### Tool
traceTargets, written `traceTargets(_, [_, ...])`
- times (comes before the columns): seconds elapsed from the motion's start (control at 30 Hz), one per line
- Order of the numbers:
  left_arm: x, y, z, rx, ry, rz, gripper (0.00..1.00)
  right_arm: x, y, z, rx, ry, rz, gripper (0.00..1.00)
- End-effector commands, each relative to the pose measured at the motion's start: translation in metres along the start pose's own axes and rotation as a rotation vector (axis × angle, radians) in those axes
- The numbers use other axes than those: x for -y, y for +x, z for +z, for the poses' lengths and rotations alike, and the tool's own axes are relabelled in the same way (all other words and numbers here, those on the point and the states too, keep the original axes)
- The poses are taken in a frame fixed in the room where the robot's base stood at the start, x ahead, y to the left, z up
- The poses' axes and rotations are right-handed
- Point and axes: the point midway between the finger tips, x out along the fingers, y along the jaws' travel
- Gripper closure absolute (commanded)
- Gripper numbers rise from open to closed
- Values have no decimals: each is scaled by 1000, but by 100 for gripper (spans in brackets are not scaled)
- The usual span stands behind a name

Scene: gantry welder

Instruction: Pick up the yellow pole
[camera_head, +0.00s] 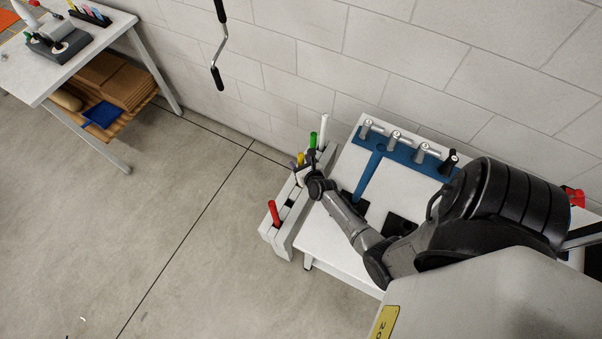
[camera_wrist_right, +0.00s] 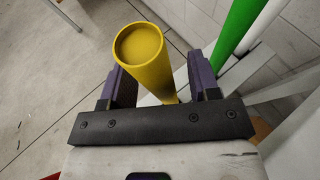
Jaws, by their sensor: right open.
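The yellow pole (camera_head: 300,158) stands in a light grey rack (camera_head: 277,238), its top showing next to the green pole (camera_head: 313,140). In the right wrist view the yellow pole (camera_wrist_right: 152,70) rises between the two purple fingers, with its round end towards the camera. My right gripper (camera_head: 299,165) is open, with one finger on each side of the yellow pole; in the wrist view (camera_wrist_right: 160,82) a gap shows at the left finger, while contact at the right one cannot be told. The pole's lower part is hidden. My left gripper is not in view.
A white pole (camera_head: 323,128) stands beyond the green one, and a red pole (camera_head: 273,212) at the rack's near end. A white table (camera_head: 335,250) with a blue fixture (camera_head: 368,173) adjoins the rack. A crank (camera_head: 217,45) hangs by the wall. Floor to the left is clear.

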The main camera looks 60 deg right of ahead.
Motion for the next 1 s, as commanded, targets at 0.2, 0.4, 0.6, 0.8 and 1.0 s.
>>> traceTargets(0.2, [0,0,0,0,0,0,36,0,0,0,0,0,0,58])
traceTargets(0.4, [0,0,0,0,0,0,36,0,0,0,0,0,0,78])
traceTargets(0.6, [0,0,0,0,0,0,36,0,0,0,0,0,0,97])
traceTargets(0.8, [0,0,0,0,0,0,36,0,0,0,0,0,0,100])
traceTargets(1.0, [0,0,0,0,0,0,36,0,0,0,0,0,0,100])
